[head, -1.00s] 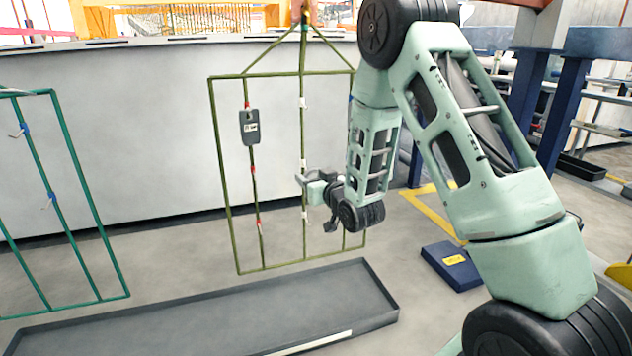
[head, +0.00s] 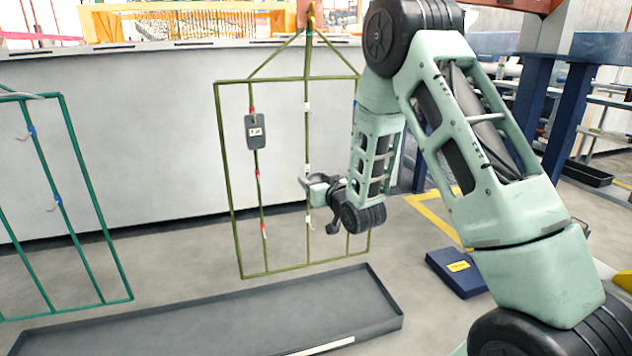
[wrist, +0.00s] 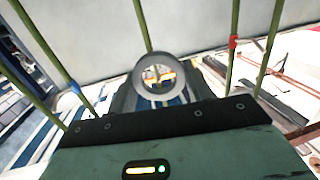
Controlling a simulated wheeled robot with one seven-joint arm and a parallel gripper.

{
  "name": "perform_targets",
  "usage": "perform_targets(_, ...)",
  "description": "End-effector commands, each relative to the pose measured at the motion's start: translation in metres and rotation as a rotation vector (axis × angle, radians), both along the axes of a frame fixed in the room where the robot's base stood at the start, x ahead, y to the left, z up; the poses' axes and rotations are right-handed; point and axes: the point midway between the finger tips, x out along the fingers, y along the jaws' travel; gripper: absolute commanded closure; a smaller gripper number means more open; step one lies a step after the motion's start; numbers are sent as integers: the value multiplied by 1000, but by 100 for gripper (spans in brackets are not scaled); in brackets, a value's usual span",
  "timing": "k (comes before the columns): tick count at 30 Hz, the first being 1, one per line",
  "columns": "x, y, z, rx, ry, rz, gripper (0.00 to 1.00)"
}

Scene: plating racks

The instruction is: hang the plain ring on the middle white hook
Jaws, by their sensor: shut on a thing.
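The olive-green rack (head: 221,160) hangs upright in the head view. Its middle bar carries white-marked hooks: an upper one (head: 308,108), the middle white hook (head: 307,168) and a lower one (head: 308,221). My gripper (head: 313,186) is beside the middle bar, close to the middle white hook and slightly below it. In the wrist view, my gripper (wrist: 160,96) is shut on the plain ring (wrist: 139,78), a grey ring with an open hole facing the camera. A rack bar rises behind the ring. Whether ring and hook touch is hidden.
A dark tag (head: 254,132) hangs at the upper red hook on the rack's left bar. A teal rack (head: 84,180) stands at left. A long, shallow, dark tray (head: 230,310) lies on the floor below. A blue box (head: 455,272) sits at right.

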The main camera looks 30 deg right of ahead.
Motion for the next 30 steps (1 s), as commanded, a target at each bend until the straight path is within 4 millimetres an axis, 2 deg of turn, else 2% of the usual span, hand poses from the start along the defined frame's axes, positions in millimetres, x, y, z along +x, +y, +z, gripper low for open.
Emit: perform_targets(30, 16, -5, -1, 0, -1, 0, 77)
